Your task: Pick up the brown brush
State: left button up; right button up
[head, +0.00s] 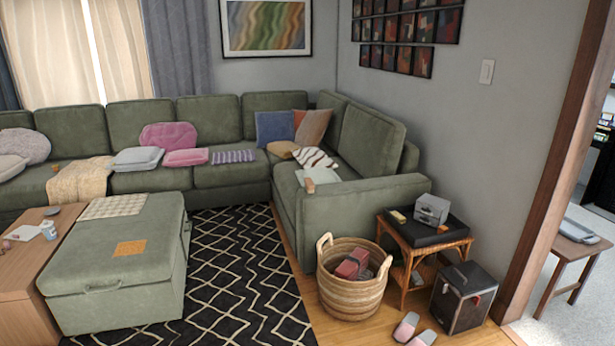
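I cannot make out the brown brush for certain. A small brown object (309,185) lies at the front edge of the green sectional's (350,210) right seat, beside a pale folded cloth (321,175). Neither of my grippers is in view.
A woven basket (350,298) with red and grey things stands by the sofa's end. A black box (462,297) and pink slippers (407,327) are on the floor nearby. A green ottoman (120,270) stands left on the patterned rug (235,270). A doorway opens at right.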

aim_at(309, 184)
jog(key=i+j+u, duration=0.1)
jog(key=i+u, duration=0.15)
jog(key=i, duration=0.65)
jog(key=i+l+u, duration=0.1)
jog(key=i+u, duration=0.15)
jog(key=i, duration=0.7)
jog(key=i+z, duration=0.35)
jog(key=i, duration=0.15)
jog(key=i+j+z, duration=0.3)
jog(key=i, duration=0.2)
jog(key=i+j+z, duration=0.15)
jog(key=i+z, duration=0.2)
jog(key=i, duration=0.15)
